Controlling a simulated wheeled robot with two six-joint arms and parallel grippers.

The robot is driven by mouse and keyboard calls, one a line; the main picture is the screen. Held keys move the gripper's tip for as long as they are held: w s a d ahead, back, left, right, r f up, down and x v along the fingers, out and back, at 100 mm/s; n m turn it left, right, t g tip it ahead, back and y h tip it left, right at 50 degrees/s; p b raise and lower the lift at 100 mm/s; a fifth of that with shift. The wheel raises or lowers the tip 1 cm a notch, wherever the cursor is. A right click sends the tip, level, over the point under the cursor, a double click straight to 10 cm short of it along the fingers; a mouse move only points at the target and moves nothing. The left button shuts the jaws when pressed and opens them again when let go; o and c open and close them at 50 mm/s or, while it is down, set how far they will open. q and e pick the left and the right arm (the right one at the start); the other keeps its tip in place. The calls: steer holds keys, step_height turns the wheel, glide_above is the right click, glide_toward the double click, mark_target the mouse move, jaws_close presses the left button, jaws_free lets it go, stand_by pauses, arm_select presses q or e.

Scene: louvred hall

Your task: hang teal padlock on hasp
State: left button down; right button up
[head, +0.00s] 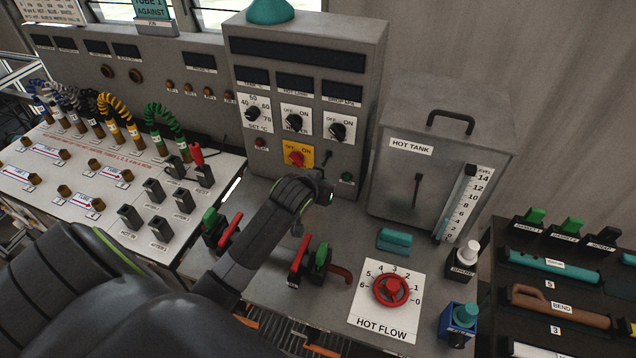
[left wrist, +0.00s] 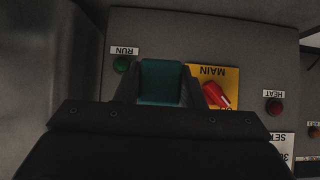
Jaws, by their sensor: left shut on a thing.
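My left gripper (head: 326,188) reaches over the bench to the front of the tall grey control cabinet, close to the yellow MAIN plate. In the left wrist view it is shut on a teal block, the body of the teal padlock (left wrist: 160,82), held between the two fingers. Contact between padlock and panel cannot be seen. My right gripper is out of view.
The red MAIN switch (head: 296,159) and green RUN lamp (head: 347,178) flank the gripper. Red and green valve handles (head: 298,253) stand below my forearm. A teal block (head: 394,240) lies near the red HOT FLOW wheel (head: 391,289). The hot tank (head: 430,165) stands right.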

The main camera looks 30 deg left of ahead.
mark_target(328, 173)
arm_select(q)
steer(key=shift+w, duration=0.15)
steer(key=shift+w+a+b, duration=0.1)
steer(key=shift+w+a, duration=0.1)
steer(key=shift+w, duration=0.65)
steer(key=shift+w+a+b, duration=0.15)
steer(key=shift+w+a, duration=0.1)
steer(key=shift+w, duration=0.65)
steer(key=shift+w+a+b, duration=0.1)
steer(key=shift+w+a, duration=0.1)
steer(key=shift+w, duration=0.65)
steer(key=shift+p, duration=0.45)
steer(key=shift+f, duration=0.2)
steer(key=shift+f, duration=0.4)
steer(key=shift+f, duration=0.15)
